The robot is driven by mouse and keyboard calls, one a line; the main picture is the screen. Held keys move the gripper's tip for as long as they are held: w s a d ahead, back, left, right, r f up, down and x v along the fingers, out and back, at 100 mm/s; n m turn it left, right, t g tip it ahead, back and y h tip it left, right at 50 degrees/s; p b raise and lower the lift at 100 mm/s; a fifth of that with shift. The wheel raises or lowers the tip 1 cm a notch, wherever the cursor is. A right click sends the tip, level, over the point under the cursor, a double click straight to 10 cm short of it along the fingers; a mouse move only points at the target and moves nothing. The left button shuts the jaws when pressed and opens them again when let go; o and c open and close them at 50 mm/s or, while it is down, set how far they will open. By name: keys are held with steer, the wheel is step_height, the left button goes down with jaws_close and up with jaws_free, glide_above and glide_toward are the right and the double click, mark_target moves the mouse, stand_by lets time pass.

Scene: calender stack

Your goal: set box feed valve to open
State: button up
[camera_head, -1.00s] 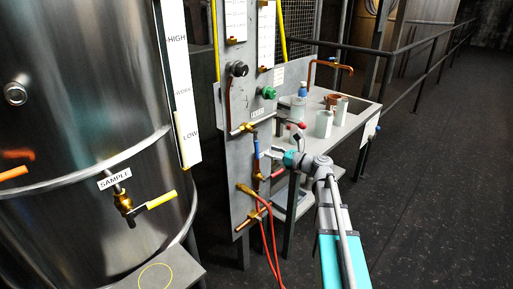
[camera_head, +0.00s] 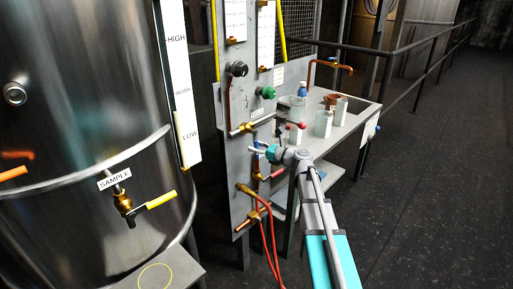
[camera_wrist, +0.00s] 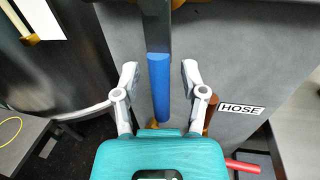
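The valve with the blue lever handle (camera_wrist: 159,88) is in the middle of the wrist view. The handle runs along a dark bar, with its blue sleeve toward me. My gripper (camera_wrist: 158,72) is open, with one finger on each side of the blue sleeve and a visible gap on both sides. In the head view my gripper (camera_head: 252,149) is at the grey panel (camera_head: 238,180), just below a small label (camera_head: 257,113) too small to read. It hides most of the blue handle there.
A HOSE label (camera_wrist: 241,109) and a red handle (camera_wrist: 243,166) are right of my gripper. Red hoses (camera_head: 264,230) hang below. A bench (camera_head: 345,135) with containers stands right of the panel. A steel tank with a SAMPLE valve (camera_head: 126,203) stands left. The floor at right is clear.

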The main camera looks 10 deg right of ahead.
jaws_close()
steer(key=shift+a, duration=0.15)
